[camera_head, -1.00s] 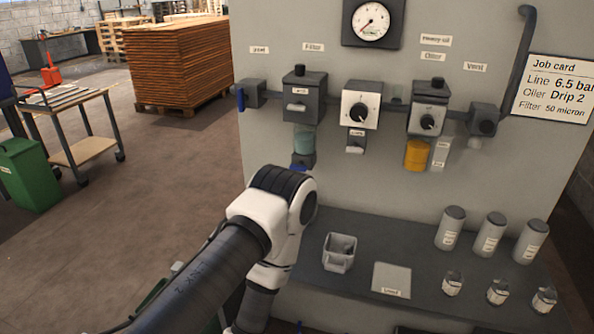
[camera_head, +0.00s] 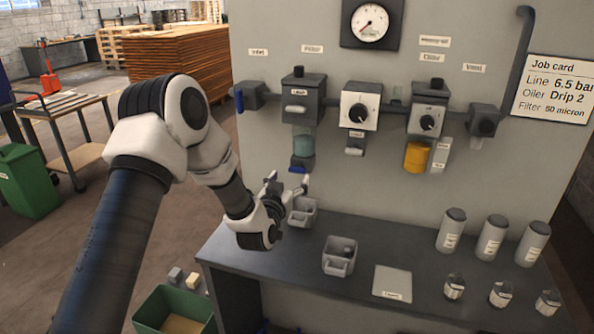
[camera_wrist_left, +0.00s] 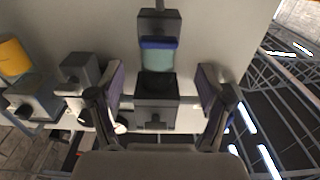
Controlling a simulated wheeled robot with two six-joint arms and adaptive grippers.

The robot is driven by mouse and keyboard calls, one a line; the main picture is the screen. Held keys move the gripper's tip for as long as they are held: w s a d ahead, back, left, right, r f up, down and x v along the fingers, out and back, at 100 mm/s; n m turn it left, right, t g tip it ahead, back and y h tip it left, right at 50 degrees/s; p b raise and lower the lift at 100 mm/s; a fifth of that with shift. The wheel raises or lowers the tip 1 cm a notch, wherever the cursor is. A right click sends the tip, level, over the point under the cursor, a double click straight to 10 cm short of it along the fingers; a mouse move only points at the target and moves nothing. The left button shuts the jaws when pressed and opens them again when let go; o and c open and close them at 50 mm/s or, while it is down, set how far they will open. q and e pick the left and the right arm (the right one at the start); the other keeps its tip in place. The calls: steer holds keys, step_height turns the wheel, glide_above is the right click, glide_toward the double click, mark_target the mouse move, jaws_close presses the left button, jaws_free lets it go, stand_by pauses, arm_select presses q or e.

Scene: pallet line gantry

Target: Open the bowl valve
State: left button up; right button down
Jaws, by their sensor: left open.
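The filter unit (camera_head: 303,107) hangs on the grey panel with a teal bowl (camera_head: 303,144) under it. A small blue valve (camera_head: 298,170) is at the bowl's lower end. In the left wrist view, which looks upside down, the blue valve (camera_wrist_left: 158,43) and teal bowl (camera_wrist_left: 158,61) are straight ahead. My left gripper (camera_head: 288,184) is open and empty, just below and in front of the valve in the head view. Its fingers (camera_wrist_left: 158,104) stand wide apart in the wrist view, either side of the filter unit. I cannot tell whether they touch anything. My right gripper is not in view.
A grey cup (camera_head: 303,219) sits on the dark bench (camera_head: 250,255) below the bowl, close to the gripper. A divided holder (camera_head: 340,265) stands nearby. A regulator (camera_head: 360,106) and an oiler with a yellow bowl (camera_head: 417,157) are to the right. A green bin (camera_head: 177,299) is at lower left.

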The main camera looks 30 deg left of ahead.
mark_target(296, 171)
arm_select(q)
steer(key=p+x, duration=0.1)
steer(key=x, duration=0.6)
steer(key=shift+d+f, duration=0.1)
steer(key=shift+f, duration=0.1)
steer(key=shift+c, duration=0.3)
steer(key=c, duration=1.1)
